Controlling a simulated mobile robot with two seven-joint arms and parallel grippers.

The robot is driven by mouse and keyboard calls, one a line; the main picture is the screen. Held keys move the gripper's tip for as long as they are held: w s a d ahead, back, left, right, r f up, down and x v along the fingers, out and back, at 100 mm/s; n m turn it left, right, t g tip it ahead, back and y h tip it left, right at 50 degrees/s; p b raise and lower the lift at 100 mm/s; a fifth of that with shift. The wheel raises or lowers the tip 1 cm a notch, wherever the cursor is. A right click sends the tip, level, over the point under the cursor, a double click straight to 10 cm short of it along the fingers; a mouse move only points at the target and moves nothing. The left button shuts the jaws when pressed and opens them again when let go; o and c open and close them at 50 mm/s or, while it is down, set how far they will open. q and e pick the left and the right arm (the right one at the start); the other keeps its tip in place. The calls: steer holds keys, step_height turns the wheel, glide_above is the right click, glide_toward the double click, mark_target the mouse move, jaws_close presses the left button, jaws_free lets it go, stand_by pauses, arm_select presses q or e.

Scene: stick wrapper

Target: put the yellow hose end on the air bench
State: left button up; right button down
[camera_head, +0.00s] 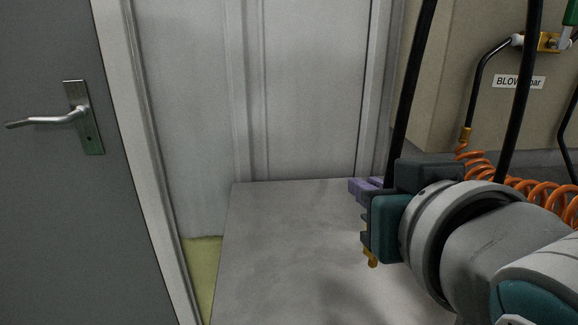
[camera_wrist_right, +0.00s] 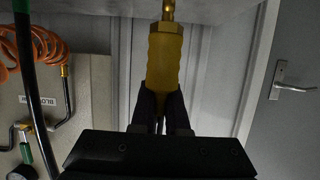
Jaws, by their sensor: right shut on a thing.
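My right gripper (camera_head: 368,212) is at the right of the head view, over the grey bench top (camera_head: 285,245). In the right wrist view its fingers (camera_wrist_right: 165,100) are shut around a yellow hose end (camera_wrist_right: 165,62) with a narrower brass tip. In the head view a small yellow part of the hose end (camera_head: 371,258) shows below the gripper; the rest is hidden by it. The gap between the hose end and the bench top cannot be told. My left gripper is not in view.
A beige panel with a "BLOW" label (camera_head: 518,82), black hoses and a coiled orange hose (camera_head: 540,190) stands at the right. A grey door with a handle (camera_head: 75,115) is at the left. A purple piece (camera_head: 366,187) is beside my gripper. The visible bench top's left part is clear.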

step_height(320, 180, down, 7)
steer(key=shift+f+b, duration=0.2)
steer(key=shift+b, duration=0.9)
steer(key=shift+f, duration=0.2)
steer(key=c, duration=0.9)
jaws_free()
steer(key=shift+r, duration=0.2)
steer(key=shift+s+r, duration=0.1)
steer(key=shift+s, duration=0.1)
steer(key=shift+p+v, duration=0.85)
steer(key=shift+v, duration=4.9)
